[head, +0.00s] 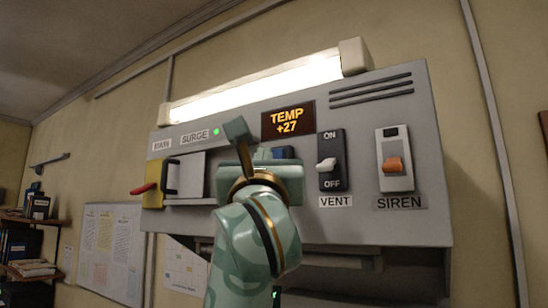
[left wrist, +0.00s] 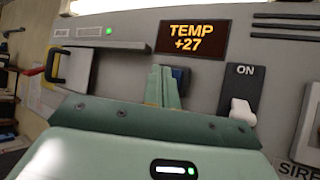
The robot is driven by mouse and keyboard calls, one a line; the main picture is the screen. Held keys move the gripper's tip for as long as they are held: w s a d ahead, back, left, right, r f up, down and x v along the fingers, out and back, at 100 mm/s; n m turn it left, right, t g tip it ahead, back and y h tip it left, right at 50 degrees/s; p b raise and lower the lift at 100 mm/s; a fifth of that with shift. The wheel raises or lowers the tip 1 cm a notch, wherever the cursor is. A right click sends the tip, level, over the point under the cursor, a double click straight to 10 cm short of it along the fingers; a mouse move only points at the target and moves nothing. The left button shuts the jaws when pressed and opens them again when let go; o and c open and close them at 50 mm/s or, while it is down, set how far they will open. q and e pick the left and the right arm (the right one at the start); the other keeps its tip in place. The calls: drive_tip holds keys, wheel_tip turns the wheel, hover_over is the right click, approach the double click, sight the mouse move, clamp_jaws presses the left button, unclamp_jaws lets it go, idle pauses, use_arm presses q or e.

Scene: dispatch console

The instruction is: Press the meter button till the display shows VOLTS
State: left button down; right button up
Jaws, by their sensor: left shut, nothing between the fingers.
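The display (head: 288,121) on the grey console reads TEMP +27 in orange; it also shows in the left wrist view (left wrist: 192,40). Below it is a dark blue button (head: 284,152), partly hidden by my left gripper (head: 263,155). In the left wrist view the blue button (left wrist: 181,74) shows just right of the fingertips (left wrist: 161,70). My left gripper is shut and empty, its fingers pointing at the panel by the button. I cannot tell whether they touch it. My right gripper is in neither view.
Right of the button are the VENT rocker switch (head: 327,164) and the orange SIREN switch (head: 393,164). To the left are a red-and-yellow lever (head: 148,188) and a black handle (head: 171,178). A lit lamp (head: 262,86) runs along the top.

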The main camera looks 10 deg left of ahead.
use_arm(q)
drive_tip(key=shift+w+d, duration=0.1)
drive_tip(key=shift+w, duration=0.25)
drive_tip(key=shift+w+d+p, duration=0.15)
drive_tip(key=shift+w+p, duration=0.2)
idle(0.6)
drive_tip(key=shift+s, duration=0.15)
idle(0.3)
drive_tip(key=shift+s+a, duration=0.25)
drive_tip(key=shift+s, duration=0.3)
drive_tip(key=s, duration=0.1)
drive_tip(key=s+a, duration=0.1)
drive_tip(key=s, duration=0.1)
drive_tip(key=s+b, duration=0.1)
drive_tip(key=shift+s+a, duration=0.35)
drive_tip(key=shift+a, duration=0.05)
idle(0.5)
